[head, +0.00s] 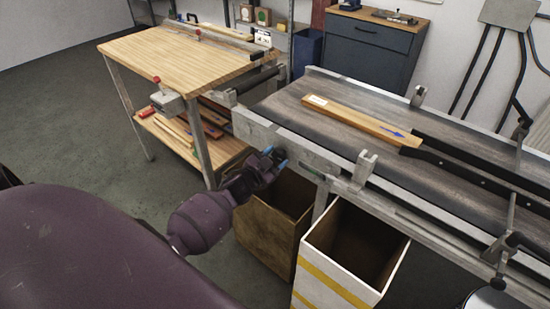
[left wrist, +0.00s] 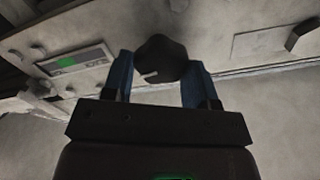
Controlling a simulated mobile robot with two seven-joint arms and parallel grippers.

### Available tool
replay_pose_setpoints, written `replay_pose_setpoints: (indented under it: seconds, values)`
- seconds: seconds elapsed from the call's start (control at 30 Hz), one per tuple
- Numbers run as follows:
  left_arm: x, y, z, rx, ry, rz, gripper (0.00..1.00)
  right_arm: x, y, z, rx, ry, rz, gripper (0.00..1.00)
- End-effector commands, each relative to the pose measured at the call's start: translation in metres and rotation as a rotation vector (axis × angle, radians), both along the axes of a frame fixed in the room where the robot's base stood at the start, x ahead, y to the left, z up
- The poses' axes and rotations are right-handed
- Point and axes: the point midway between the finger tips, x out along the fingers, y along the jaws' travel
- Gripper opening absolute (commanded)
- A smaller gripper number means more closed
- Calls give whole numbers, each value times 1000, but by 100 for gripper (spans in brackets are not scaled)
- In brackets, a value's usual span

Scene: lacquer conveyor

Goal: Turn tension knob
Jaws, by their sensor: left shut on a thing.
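The tension knob (left wrist: 160,60) is dark and faceted, with a small pale mark on its face, on the side rail of the conveyor. In the left wrist view my left gripper (left wrist: 160,82) is shut on it, with one blue fingertip on each side. In the head view my left gripper (head: 274,158) reaches the near side rail of the conveyor (head: 300,152), and the knob is mostly hidden by the fingers. My right gripper is not in view.
A small panel with a green display (left wrist: 68,62) is beside the knob. A brown bin (head: 262,235) and a white bin with yellow stripes (head: 325,280) stand below the rail. A wooden board (head: 360,119) lies on the belt. A wooden workbench (head: 170,58) is at left.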

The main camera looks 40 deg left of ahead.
Motion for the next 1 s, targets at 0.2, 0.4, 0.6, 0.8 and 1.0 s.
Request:
replay_pose_setpoints:
  seconds: [0.2, 0.4, 0.6, 0.8, 1.0]
  values:
    - [0, -1, -1, 138, -10, -1, 29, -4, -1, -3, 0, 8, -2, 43]
    - [0, -1, -1, 216, -17, -1, 29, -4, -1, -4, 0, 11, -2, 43]
    - [0, -1, -1, 250, -19, -1, 29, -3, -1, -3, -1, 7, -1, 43]
    - [0, -1, -1, 255, -20, -1, 29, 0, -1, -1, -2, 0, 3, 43]
    - [0, -2, -1, 253, -19, -1, 54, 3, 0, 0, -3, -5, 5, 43]
